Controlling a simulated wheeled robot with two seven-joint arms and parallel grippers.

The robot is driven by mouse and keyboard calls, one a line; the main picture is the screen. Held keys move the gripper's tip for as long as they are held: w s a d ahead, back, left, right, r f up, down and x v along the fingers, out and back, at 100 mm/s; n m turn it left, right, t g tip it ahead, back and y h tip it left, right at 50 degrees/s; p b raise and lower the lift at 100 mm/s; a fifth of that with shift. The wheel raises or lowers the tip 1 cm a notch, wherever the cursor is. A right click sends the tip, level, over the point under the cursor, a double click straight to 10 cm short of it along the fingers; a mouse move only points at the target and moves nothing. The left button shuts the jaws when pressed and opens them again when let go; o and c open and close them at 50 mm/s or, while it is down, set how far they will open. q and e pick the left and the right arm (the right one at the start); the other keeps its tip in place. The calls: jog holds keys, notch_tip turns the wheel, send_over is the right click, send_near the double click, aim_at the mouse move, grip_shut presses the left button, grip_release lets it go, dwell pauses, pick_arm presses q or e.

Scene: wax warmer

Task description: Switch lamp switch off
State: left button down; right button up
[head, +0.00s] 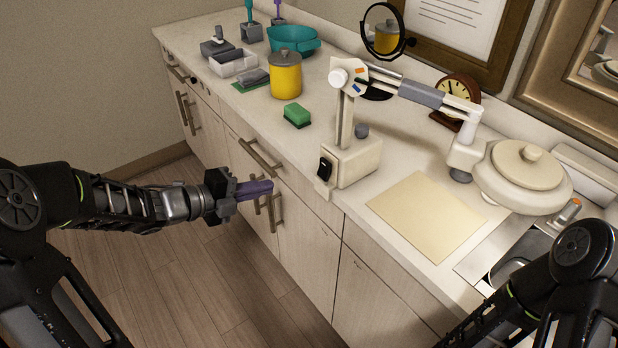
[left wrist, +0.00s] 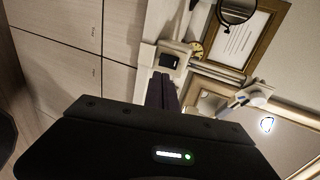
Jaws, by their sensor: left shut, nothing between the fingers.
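A cream lamp (head: 357,160) with a jointed arm stands at the front edge of the counter, its round white head (head: 527,165) out to the right. A black rocker switch (head: 325,168) sits on the front left face of its base. The switch also shows in the left wrist view (left wrist: 169,61), just beyond the fingertips. My left gripper (head: 268,187) is shut and empty, its purple-grey fingers in front of the cabinet doors, left of the switch and apart from it. In the left wrist view the shut fingers (left wrist: 164,82) point toward the lamp base. My right gripper is out of view; only its arm shows.
A green sponge (head: 297,115), a yellow canister (head: 286,75) and a teal bowl (head: 293,40) stand left of the lamp. A tan sheet (head: 426,215) lies right of it. Cabinet handles (head: 260,156) stick out below the counter. The floor in front is clear.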

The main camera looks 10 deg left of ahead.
aim_at(324, 169)
pick_arm(q)
jog(key=p+x, duration=0.2)
jog(key=x, duration=1.1)
jog(key=shift+w+d, duration=0.2)
jog(key=shift+w, duration=0.1)
jog(key=shift+f, duration=0.2)
jog(key=b, duration=0.3)
jog(key=shift+w+d+f+t, duration=0.1)
jog(key=shift+w+d+t, duration=0.1)
jog(key=shift+t, duration=0.1)
jog(key=shift+f, duration=0.1)
